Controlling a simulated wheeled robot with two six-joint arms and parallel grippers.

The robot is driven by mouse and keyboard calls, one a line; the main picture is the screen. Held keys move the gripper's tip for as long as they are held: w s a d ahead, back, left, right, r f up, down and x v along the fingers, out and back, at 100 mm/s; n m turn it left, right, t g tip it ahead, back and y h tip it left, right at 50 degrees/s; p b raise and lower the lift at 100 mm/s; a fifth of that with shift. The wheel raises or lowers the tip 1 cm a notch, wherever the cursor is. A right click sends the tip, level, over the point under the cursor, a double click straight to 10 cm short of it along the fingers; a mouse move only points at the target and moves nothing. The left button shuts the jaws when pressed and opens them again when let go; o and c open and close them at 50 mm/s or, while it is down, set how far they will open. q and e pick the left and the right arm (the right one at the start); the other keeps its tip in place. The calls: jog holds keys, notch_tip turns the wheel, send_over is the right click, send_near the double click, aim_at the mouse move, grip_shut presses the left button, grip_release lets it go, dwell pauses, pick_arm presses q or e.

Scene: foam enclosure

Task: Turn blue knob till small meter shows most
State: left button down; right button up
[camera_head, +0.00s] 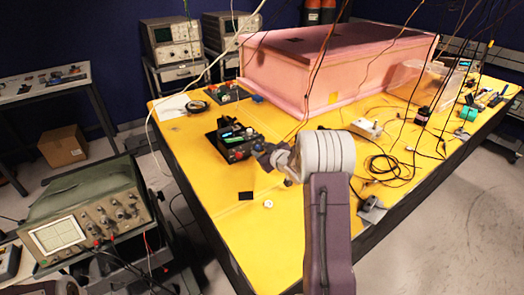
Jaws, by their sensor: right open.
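A dark instrument box (222,149) with a small lit cyan display (229,132) stands on the yellow table. I take this display to be the small meter; its reading is too small to make out. Red and dark controls show on the box's front. I cannot pick out the blue knob clearly; the box's right end is partly hidden by my gripper. My right gripper (270,158) is open, at the right end of the box. I cannot tell whether it touches anything. My left gripper is not in view.
A second small instrument box (226,93) stands farther back, beside the large pink foam enclosure (325,62). A white box (366,128) and loose black cables lie on the right. An oscilloscope (85,220) stands at left. The yellow table (225,221) is mostly clear in front.

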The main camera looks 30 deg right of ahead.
jog(key=v, duration=0.8)
jog(key=shift+r, duration=0.1)
jog(key=shift+s+r, duration=0.1)
jog(key=shift+s, duration=0.3)
